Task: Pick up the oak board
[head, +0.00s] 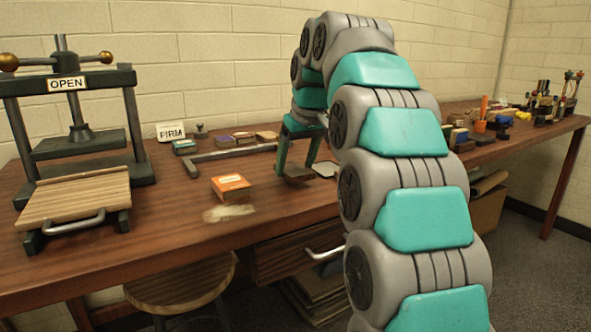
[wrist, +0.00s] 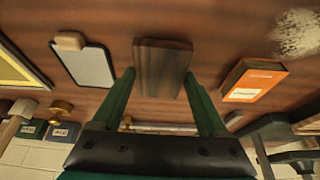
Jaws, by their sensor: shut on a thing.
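The oak board is a small dark brown block (wrist: 162,66) with visible grain, seen between my fingertips in the wrist view. It also shows in the head view (head: 298,181), low between the green fingers and close to the tabletop. My gripper (head: 297,166) points down over the bench and is shut on the board, one finger on each side. In the wrist view the fingertips (wrist: 158,74) meet the board's two long sides. I cannot tell whether the board touches the bench.
An orange box (head: 231,187) lies left of my gripper, by a pale patch (head: 228,212). A grey-faced plate (head: 326,169) lies close on the right. A press (head: 80,130) marked OPEN stands far left. My arm hides part of the bench.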

